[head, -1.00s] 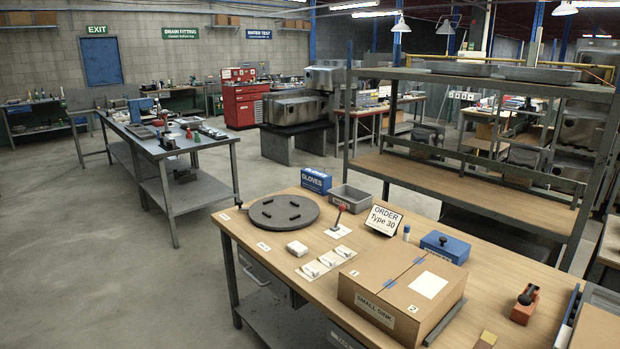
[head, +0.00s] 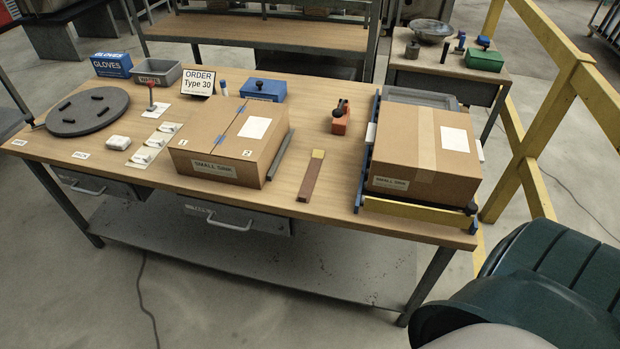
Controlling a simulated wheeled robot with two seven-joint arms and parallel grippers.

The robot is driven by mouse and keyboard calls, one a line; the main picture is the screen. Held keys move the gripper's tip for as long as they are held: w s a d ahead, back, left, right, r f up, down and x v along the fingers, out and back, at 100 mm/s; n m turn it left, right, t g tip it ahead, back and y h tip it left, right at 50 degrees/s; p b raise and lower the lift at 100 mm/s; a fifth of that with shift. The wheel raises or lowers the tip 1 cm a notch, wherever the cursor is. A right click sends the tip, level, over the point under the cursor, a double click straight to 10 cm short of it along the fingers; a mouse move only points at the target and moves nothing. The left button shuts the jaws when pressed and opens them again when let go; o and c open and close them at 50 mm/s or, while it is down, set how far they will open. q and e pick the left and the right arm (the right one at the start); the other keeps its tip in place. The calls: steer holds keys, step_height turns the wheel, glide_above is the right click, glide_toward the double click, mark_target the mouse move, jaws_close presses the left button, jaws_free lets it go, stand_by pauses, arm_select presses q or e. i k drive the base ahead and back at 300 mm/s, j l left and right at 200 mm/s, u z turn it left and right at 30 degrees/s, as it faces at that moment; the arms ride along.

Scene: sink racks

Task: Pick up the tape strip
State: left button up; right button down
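A flat brown strip with a yellowish far end (head: 309,180), which looks like the tape strip, lies on the wooden bench. It sits between the closed small-sink box (head: 205,142) on its left and a second taped box (head: 398,138) on its right. A dark grey bar (head: 279,155) lies beside the left box. Neither of my grippers is in view.
An orange-red tool with a dark knob (head: 340,120) stands behind the strip. The right box rests on a frame with a yellow front bar (head: 418,211). A blue box (head: 263,90) and order sign (head: 199,81) stand farther back. The bench around the strip is clear.

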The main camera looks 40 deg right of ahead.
mark_target(306, 190)
steer(key=z, duration=0.4)
steer(key=k+z, duration=0.1)
steer(key=z, duration=0.7)
steer(key=k+z, duration=0.15)
steer(key=z, duration=0.25)
